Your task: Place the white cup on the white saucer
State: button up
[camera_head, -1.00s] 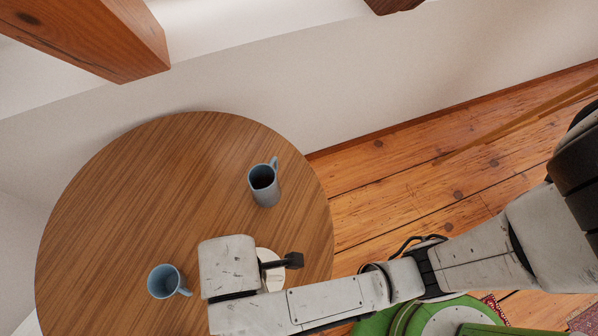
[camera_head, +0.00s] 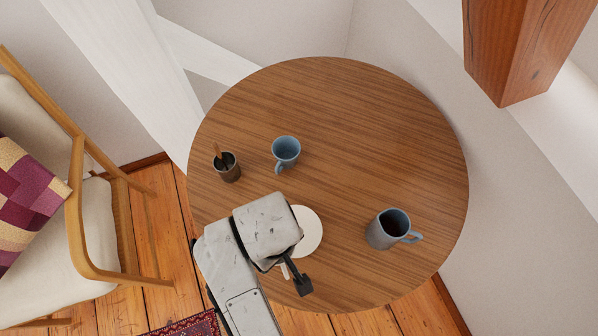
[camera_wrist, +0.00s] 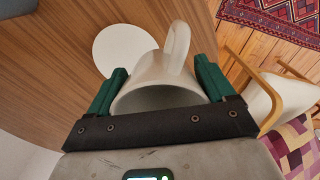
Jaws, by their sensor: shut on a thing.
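The white saucer (camera_head: 308,232) lies flat on the round wooden table, partly hidden behind my gripper in the head view. It also shows as a white disc in the wrist view (camera_wrist: 121,47). My gripper (camera_wrist: 157,88) has its green fingers shut on the white cup (camera_wrist: 160,76), one on each side, with the handle pointing up in the picture. In the wrist view the cup overlaps the saucer's lower right edge; its height above the table I cannot tell. In the head view my gripper (camera_head: 302,284) is near the table's front edge, and the cup is mostly hidden there.
On the table (camera_head: 340,110) stand a blue mug (camera_head: 286,150), a dark cup with a stick-like thing in it (camera_head: 229,170), and a grey-blue pitcher (camera_head: 385,231) with dark contents. A wooden armchair (camera_head: 78,200) stands at the left. The table's far part is bare.

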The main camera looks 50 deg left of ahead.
jog(key=shift+w+a+f+p, duration=0.2)
jog(key=shift+w+f+p, duration=0.05)
jog(key=shift+w, duration=0.3)
jog(key=shift+w+a+f+p, duration=0.2)
jog(key=shift+w, duration=0.35)
jog(key=w+f, duration=0.1)
jog(key=f, duration=0.1)
jog(key=w+a+f, duration=0.1)
jog(key=w+f, duration=0.2)
jog(key=w, duration=0.1)
jog(key=shift+a+f, duration=0.3)
jog(key=shift+f, duration=0.1)
jog(key=shift+w+f+p, duration=0.1)
jog(key=shift+f+p, duration=0.25)
jog(key=shift+f, duration=1.4)
jog(key=shift+f, duration=0.15)
jog(key=o, duration=1)
notch_tip(320, 180, up, 12)
jog(key=shift+r, duration=0.15)
